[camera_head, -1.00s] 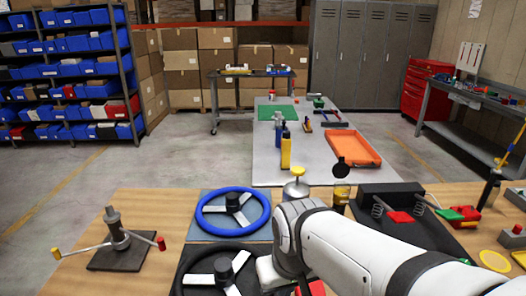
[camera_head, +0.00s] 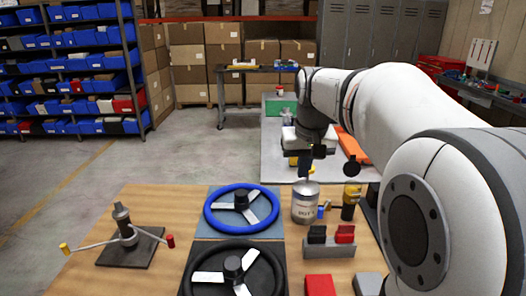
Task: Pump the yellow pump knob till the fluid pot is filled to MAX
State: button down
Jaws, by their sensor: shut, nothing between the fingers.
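A silver can (camera_head: 306,206) with dark lettering stands on the wooden bench, right of the blue steering wheel. My gripper (camera_head: 304,179) points down, shut and empty, directly over the top of this can. A small amber pot (camera_head: 349,204), which looks like the fluid pot, stands just right of the can. A round black disc (camera_head: 352,168) shows above it. Its fluid level and any MAX mark are too small to read.
The blue steering wheel (camera_head: 241,208) and a black one (camera_head: 233,270) lie left of the can. A dark block with red parts (camera_head: 330,240) stands in front of it. A turnstile-like tool (camera_head: 127,235) is at the left. Bare wood lies between.

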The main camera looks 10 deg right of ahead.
jog(key=w+d+r, duration=0.3)
jog(key=w, duration=0.3)
jog(key=w+d+r+m, duration=0.1)
jog(key=w+d+r, duration=0.2)
jog(key=w, duration=0.4)
jog(key=shift+w+d+r, duration=0.15)
jog(key=shift+d, duration=0.6)
jog(key=x, duration=1.2)
jog(key=shift+s+f+b, duration=0.2)
jog(key=shift+f+b, duration=0.1)
jog(key=shift+f, duration=0.75)
notch_tip(320, 180, down, 4)
jog(key=shift+r+b, duration=0.1)
jog(key=shift+b, duration=0.9)
jog(key=shift+s, duration=0.1)
